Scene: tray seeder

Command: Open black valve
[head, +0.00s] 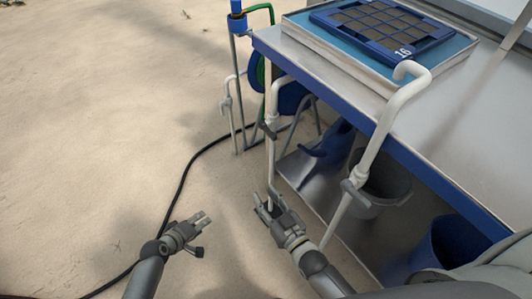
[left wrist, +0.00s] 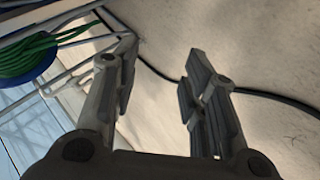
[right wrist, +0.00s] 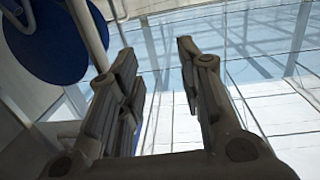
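White pipes with small lever valves stand along the table's near side. A dark grey valve lever (head: 268,130) sits on the middle white pipe (head: 271,165). A lighter grey valve lever (head: 354,196) sits on the nearer pipe, to the right. I cannot tell for sure which one is the black valve. My right gripper (head: 264,197) is open and empty, below the dark lever and close to the lower part of the middle pipe. It is also open in the right wrist view (right wrist: 157,56). My left gripper (head: 204,217) is apart from the pipes over the sand, open and empty in the left wrist view (left wrist: 160,62).
A metal table (head: 440,125) with a blue edge holds a blue seed tray (head: 440,36). A grey bucket (head: 378,205) and a blue bin (head: 452,243) stand under it. A black hose (head: 190,165) crosses the sand. The sand at left is otherwise clear.

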